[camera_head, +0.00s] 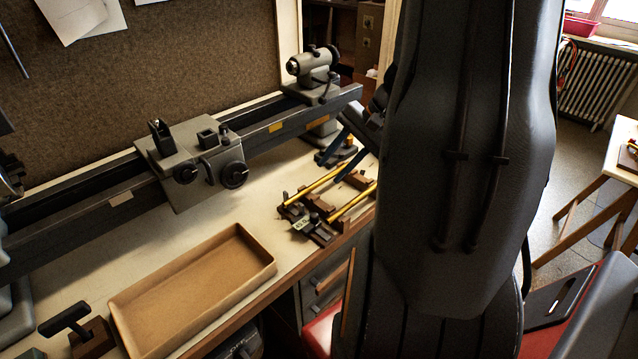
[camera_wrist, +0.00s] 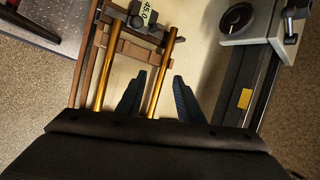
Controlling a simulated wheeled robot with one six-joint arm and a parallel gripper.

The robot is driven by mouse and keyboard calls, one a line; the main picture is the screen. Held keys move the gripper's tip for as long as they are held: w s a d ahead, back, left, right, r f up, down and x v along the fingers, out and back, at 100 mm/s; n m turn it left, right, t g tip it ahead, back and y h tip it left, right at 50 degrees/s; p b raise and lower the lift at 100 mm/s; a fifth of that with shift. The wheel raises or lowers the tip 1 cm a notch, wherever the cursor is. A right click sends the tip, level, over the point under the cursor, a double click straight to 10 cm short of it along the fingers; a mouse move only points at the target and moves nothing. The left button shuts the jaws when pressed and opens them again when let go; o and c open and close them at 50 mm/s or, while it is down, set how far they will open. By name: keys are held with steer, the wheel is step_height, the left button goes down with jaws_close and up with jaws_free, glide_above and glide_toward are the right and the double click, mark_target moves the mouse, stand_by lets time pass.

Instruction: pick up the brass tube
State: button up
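Two brass tubes lie side by side on a dark wooden rack (camera_head: 318,232) with a small numbered tag. The tube nearer the lathe (camera_head: 322,187) shows in the wrist view (camera_wrist: 168,58) running between my two fingers. The other tube, nearer the bench's front edge (camera_head: 352,203), lies left of both fingers in the wrist view (camera_wrist: 105,82). My gripper (camera_wrist: 159,77) is open, with dark blue fingers apart and a gap visible beside the tube. In the head view its fingers (camera_head: 341,160) are over the rack's far end, partly hidden by my arm.
A long grey lathe (camera_head: 200,165) runs behind the rack, close to the right finger's side in the wrist view. An empty shallow tan tray (camera_head: 118,312) sits on the bench front left. A small block with a dark handle (camera_head: 92,338) stands left of it.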

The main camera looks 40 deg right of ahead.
mark_target(321, 181)
steer(key=shift+m+t, duration=0.6)
steer(key=shift+w+f+p, duration=0.4)
steer(key=shift+w+f, duration=0.2)
steer(key=shift+f, duration=0.4)
steer(key=shift+w+f+p, duration=0.35)
steer(key=shift+w+f, duration=0.25)
steer(key=shift+f, duration=0.45)
steer(key=shift+w+f+p, duration=0.4)
steer(key=shift+w+f, duration=0.2)
steer(key=shift+f, duration=0.4)
steer(key=shift+c, duration=0.6)
jaws_close()
